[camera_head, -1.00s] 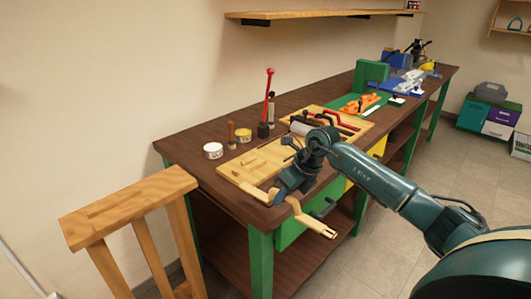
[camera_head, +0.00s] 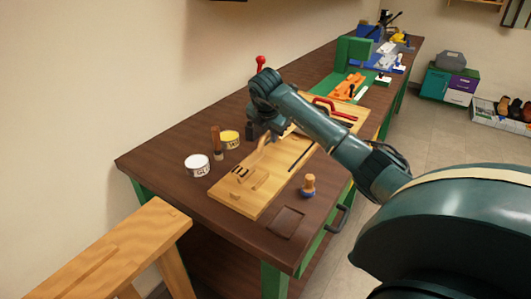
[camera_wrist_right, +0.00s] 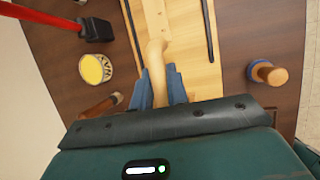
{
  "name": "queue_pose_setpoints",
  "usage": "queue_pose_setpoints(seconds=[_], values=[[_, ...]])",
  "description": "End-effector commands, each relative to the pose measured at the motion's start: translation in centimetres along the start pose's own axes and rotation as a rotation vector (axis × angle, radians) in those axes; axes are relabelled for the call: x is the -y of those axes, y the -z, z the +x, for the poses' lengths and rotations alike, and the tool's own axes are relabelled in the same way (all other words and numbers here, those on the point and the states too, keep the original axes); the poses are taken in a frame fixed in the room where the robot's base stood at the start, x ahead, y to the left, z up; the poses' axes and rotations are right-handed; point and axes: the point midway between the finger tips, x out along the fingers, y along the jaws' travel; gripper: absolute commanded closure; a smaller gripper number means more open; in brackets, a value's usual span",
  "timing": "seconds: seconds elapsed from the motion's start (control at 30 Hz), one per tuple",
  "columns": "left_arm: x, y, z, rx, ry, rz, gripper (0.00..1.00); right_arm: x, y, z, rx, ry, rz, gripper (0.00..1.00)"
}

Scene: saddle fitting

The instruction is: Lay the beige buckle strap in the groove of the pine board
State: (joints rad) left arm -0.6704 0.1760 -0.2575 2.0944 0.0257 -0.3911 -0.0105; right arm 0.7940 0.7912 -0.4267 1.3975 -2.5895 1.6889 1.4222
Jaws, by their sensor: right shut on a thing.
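The beige buckle strap (camera_wrist_right: 155,58) runs out from between the blue fingers of my right gripper (camera_wrist_right: 158,92) in the right wrist view. My right gripper is shut on it, over the left long edge of the pine board (camera_head: 282,178). In the head view a curved bit of the strap (camera_head: 265,140) shows below the gripper, whose fingers are mostly hidden. I cannot tell whether the strap touches the board. A narrow dark strip (camera_head: 300,158) runs along the board; I cannot tell whether it is the groove. My left gripper is not in view.
Red-handled clamps (camera_head: 335,110) lie at the board's far end. A wooden stand (camera_head: 115,250) is at front left.

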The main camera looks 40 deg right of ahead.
Motion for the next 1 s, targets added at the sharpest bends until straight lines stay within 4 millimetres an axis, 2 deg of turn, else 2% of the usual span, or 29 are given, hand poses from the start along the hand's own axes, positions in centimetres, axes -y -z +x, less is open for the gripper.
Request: queue_pose_setpoints(seconds=[0.1, 0.2, 0.33, 0.5, 0.7, 0.73, 1.0], values=[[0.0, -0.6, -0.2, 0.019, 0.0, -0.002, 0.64, 0.4, 0.7, 1.6, -0.001, 0.001, 0.0, 1.0], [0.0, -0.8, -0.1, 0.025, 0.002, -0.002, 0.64, 0.5, 1.0, 2.4, -0.001, -0.002, -0.001, 1.0], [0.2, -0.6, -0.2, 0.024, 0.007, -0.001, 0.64, 0.7, 1.4, 3.4, -0.002, -0.001, -0.002, 1.0], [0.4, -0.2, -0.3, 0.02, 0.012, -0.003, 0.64, 1.2, 2.4, 5.5, -0.003, 0.0, -0.003, 1.0], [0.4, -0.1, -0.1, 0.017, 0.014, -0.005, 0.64, 1.2, 2.4, 5.8, -0.001, -0.004, -0.002, 1.0], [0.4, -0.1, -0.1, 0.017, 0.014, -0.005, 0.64, 1.2, 2.5, 5.8, -0.001, -0.003, -0.003, 0.83], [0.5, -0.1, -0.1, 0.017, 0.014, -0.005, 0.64, 1.2, 2.4, 5.8, -0.001, -0.003, -0.003, 0.63]])
